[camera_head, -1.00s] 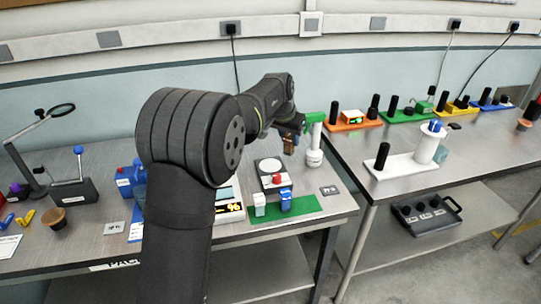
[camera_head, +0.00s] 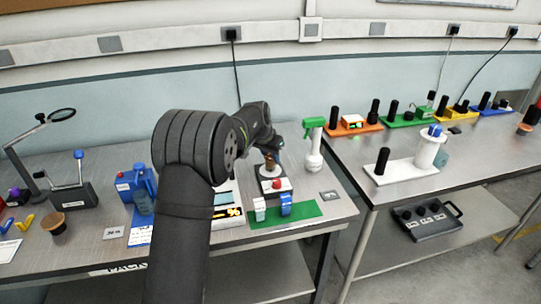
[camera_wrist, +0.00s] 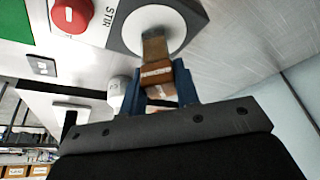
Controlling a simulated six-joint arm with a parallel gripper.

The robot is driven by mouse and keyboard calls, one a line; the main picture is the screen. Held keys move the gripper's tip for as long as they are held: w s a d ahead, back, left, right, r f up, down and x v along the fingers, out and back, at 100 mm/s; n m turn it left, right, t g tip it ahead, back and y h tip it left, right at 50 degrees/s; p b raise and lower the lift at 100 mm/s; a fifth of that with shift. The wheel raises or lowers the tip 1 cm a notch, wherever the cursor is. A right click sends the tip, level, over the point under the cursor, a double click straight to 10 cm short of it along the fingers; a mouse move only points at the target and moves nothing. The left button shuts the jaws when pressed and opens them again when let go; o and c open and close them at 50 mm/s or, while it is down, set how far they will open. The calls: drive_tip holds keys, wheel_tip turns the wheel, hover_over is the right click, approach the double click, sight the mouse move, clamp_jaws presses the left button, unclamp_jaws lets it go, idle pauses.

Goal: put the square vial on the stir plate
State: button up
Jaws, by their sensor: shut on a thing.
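The square vial (camera_wrist: 156,74) is brown amber glass with a label band. My gripper (camera_wrist: 168,88) is shut on it, with its blue fingers on either side. The vial also shows as a small brown shape (camera_head: 270,163) below my gripper (camera_head: 270,151) in the head view. The stir plate (camera_head: 284,191) has a red knob and a round white top. In the wrist view the stir plate (camera_wrist: 122,38) lies just beyond the vial, whose far end overlaps the white disc (camera_wrist: 180,30). I cannot tell whether the vial touches the disc.
A green mat (camera_head: 303,213) in front of the stir plate bears a white vial (camera_head: 259,209) and a blue one (camera_head: 285,203). A green-topped spray bottle (camera_head: 313,150) stands to the right. A small dark tag (camera_head: 329,195) lies at right.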

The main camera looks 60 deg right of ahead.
drive_tip(key=shift+f, duration=0.15)
drive_tip(key=o, duration=1)
drive_tip(key=shift+c, duration=0.2)
drive_tip(key=v, duration=1.2)
drive_tip(key=shift+d, duration=0.1)
drive_tip(key=x, duration=1.1)
drive_tip(key=shift+d+f, duration=0.2)
drive_tip(key=shift+f, duration=0.1)
drive_tip(key=shift+a+r, duration=0.1)
drive_tip(key=shift+r, duration=1.5)
